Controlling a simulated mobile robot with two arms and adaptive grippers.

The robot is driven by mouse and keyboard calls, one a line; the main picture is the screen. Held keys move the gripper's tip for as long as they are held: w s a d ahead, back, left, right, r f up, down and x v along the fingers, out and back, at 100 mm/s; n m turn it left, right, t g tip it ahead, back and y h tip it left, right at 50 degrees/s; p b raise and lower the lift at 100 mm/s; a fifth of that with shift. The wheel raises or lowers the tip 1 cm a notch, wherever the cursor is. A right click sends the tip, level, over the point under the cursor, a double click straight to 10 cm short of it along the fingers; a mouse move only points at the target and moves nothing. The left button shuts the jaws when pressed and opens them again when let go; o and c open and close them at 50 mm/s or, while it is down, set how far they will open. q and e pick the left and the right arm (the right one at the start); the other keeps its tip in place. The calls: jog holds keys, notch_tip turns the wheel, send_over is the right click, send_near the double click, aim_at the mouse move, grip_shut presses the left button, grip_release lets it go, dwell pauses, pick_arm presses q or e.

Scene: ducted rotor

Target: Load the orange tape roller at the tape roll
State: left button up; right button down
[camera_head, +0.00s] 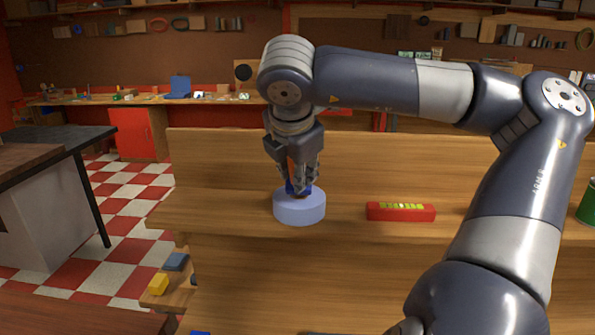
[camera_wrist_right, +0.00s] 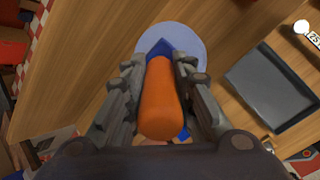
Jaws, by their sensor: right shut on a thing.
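The orange tape roller (camera_wrist_right: 160,108) is in my right gripper (camera_head: 302,184), whose fingers are shut around its orange handle. In the head view the roller is mostly hidden between the fingers, with its dark blue lower end just showing. The tape roll (camera_head: 299,209), a pale blue thick disc, lies flat on the wooden bench directly below the fingertips. It also shows in the wrist view (camera_wrist_right: 192,46), behind the roller's blue end. The blue end is at the top of the roll; I cannot tell whether it touches or sits in it. My left gripper is not in view.
A red tray with yellow-green pieces (camera_head: 401,212) lies on the bench to the right of the roll. A green can (camera_head: 588,203) stands at the far right. A yellow block (camera_head: 158,284) and a blue-grey block (camera_head: 177,262) lie lower at the left.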

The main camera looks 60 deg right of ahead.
jog(key=shift+f, duration=0.15)
jog(key=shift+r+p, duration=0.5)
jog(key=shift+r, duration=0.45)
jog(key=shift+r+p, duration=1.05)
jog(key=shift+r, duration=1.6)
